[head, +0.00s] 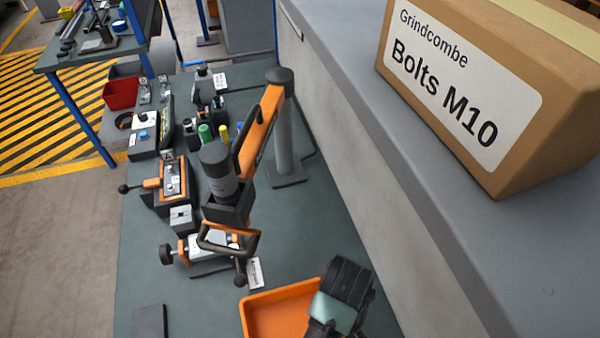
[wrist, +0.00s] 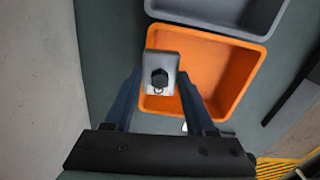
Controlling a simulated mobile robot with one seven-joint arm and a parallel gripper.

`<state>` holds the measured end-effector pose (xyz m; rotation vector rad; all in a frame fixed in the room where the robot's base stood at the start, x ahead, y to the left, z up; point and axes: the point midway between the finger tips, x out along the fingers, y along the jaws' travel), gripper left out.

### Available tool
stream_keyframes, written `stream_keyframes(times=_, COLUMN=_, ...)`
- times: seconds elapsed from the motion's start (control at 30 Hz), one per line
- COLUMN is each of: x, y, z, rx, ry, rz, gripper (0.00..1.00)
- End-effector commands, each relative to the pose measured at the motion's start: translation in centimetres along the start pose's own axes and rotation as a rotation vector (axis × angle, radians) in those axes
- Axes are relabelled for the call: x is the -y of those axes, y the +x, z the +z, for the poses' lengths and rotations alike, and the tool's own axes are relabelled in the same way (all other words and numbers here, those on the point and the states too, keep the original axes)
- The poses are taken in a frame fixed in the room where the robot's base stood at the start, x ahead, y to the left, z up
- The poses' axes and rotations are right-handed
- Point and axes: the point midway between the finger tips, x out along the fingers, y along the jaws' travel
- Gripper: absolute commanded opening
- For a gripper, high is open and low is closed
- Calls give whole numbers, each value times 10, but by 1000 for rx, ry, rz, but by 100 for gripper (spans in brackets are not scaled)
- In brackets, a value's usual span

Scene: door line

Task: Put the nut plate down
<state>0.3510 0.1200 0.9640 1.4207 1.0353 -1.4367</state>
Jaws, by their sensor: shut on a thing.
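The nut plate (wrist: 149,62) is a small light-grey metal block with a dark hexagonal nut on its face. It sits between the fingertips of my gripper (wrist: 160,76) in the wrist view, and the gripper is shut on it. Behind it in that view is an orange tray (wrist: 213,62), with the plate over its left part. I cannot tell whether the plate touches the tray floor. In the head view the orange tray (head: 284,315) is at the bottom centre. My own dark arm end covers its right side, and the nut plate and fingertips are hidden there.
A grey tray (wrist: 215,10) adjoins the orange one. An orange-armed bench fixture (head: 222,190) with handles and a clamp stands left of the tray. A cardboard bolt box (head: 540,75) rests on a raised grey ledge at right. Bare green bench (head: 320,225) lies between.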

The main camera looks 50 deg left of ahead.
Motion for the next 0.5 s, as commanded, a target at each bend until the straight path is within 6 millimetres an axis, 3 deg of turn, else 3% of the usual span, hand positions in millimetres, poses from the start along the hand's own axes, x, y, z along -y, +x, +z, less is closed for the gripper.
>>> stream_keyframes(times=0.1, x=34, y=6, z=-20, rx=-6, ry=-316, rz=-2, gripper=0)
stream_keyframes(times=0.2, x=53, y=10, z=-30, rx=-13, ry=-510, rz=-1, gripper=0)
stream_keyframes(times=0.37, x=70, y=14, z=-38, rx=-19, ry=-675, rz=0, gripper=0)
stream_keyframes(times=0.5, x=74, y=35, z=-38, rx=-17, ry=-705, rz=-4, gripper=0)
